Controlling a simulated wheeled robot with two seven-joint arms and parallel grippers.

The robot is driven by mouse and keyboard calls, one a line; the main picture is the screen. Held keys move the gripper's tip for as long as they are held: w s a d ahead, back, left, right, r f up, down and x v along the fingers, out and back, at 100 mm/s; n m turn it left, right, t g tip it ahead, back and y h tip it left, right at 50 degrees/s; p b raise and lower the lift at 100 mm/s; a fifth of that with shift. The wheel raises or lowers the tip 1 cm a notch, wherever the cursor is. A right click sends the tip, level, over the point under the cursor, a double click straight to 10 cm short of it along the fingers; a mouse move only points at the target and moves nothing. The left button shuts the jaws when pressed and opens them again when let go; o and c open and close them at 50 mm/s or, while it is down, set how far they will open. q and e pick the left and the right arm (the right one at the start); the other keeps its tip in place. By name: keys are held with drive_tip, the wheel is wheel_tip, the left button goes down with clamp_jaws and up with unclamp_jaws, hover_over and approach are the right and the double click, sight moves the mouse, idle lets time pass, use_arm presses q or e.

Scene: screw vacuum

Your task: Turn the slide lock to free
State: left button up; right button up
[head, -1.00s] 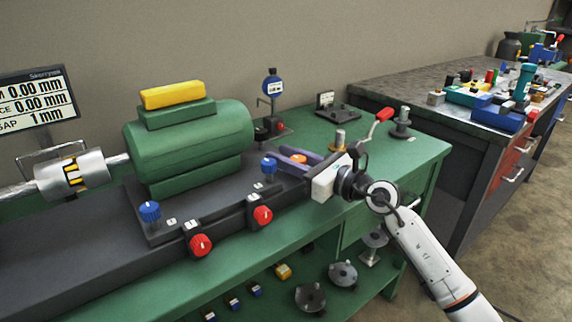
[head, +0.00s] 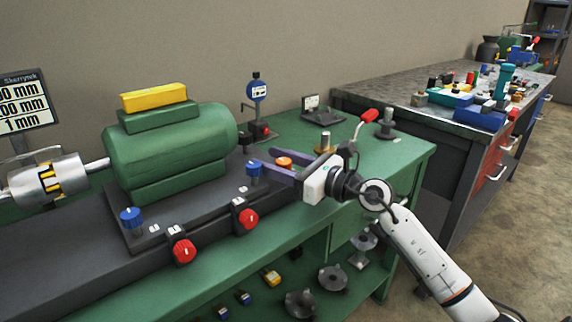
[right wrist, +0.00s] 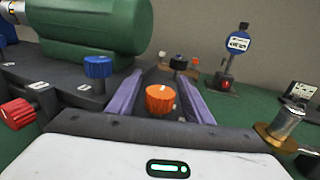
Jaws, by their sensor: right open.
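An orange round knob (head: 284,162) with a pale mark on top stands near the right end of the dark rail. It also shows in the right wrist view (right wrist: 160,99). My right gripper (head: 270,158) is open, with its purple fingers on either side of the knob. In the right wrist view small gaps show between the knob and both fingers, and nothing is held. Two red knobs (head: 182,251) (head: 248,219) and two blue knobs (head: 131,217) (head: 253,168) sit on the carriage under the green motor. No readable label tells which knob is the slide lock. My left gripper is out of view.
The green motor (head: 170,150) stands left of my right gripper. A dial gauge (head: 257,92) stands behind. The bench top at the right is partly clear.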

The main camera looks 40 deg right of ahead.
sight(290, 166)
drive_tip(key=v, duration=0.9)
drive_tip(key=shift+b, duration=0.3)
drive_tip(key=shift+s+d+r, duration=0.1)
drive_tip(key=shift+s, duration=0.1)
drive_tip(key=shift+s, duration=0.15)
